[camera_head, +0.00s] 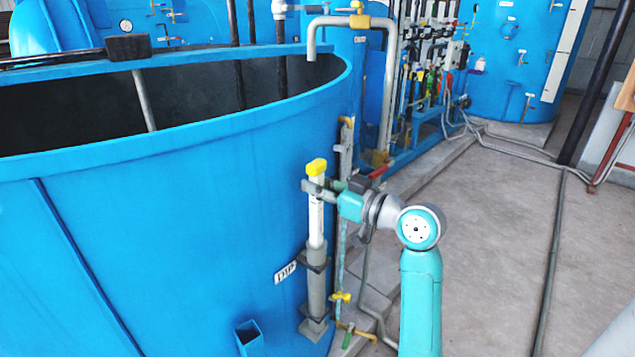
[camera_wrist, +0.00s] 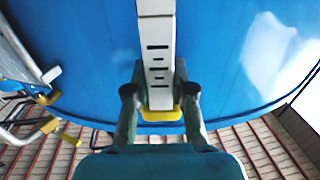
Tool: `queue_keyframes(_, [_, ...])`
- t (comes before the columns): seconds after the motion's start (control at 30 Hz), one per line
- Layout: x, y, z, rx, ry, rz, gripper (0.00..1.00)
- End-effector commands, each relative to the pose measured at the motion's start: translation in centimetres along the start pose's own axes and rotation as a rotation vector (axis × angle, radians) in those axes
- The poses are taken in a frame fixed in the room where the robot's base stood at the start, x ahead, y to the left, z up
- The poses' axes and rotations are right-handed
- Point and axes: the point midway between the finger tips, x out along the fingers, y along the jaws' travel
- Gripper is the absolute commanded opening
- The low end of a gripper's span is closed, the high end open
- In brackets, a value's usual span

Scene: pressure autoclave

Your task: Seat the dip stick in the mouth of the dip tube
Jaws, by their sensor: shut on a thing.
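The dip stick (camera_head: 316,222) is a white bar with a yellow cap (camera_head: 316,167). It stands about upright against the blue tank side. My gripper (camera_head: 322,187) is shut on its upper part, just below the cap. In the wrist view, the fingers (camera_wrist: 159,89) lie on both sides of the white stick (camera_wrist: 157,50), which has dark marks, and the yellow cap (camera_wrist: 161,115) is near my palm. The grey dip tube (camera_head: 317,288) is upright on the tank, held by dark brackets. The stick's lower end meets the tube's mouth in the picture; how deep it is inside cannot be told.
The large open blue tank (camera_head: 190,220) is close on the left. A DIP label (camera_head: 285,272) and a short blue square socket (camera_head: 249,336) are on its side. Thin pipes with a yellow valve handle (camera_head: 341,297) run right of the tube. The floor (camera_head: 480,250) at right is mostly clear.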

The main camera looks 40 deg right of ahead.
Motion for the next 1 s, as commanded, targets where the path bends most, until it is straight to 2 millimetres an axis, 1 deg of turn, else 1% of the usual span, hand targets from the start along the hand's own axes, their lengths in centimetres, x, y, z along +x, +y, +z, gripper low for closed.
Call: queue_keyframes(1.0, [0.0, 0.0, 2.1, -0.001, 0.001, -0.001, 0.0])
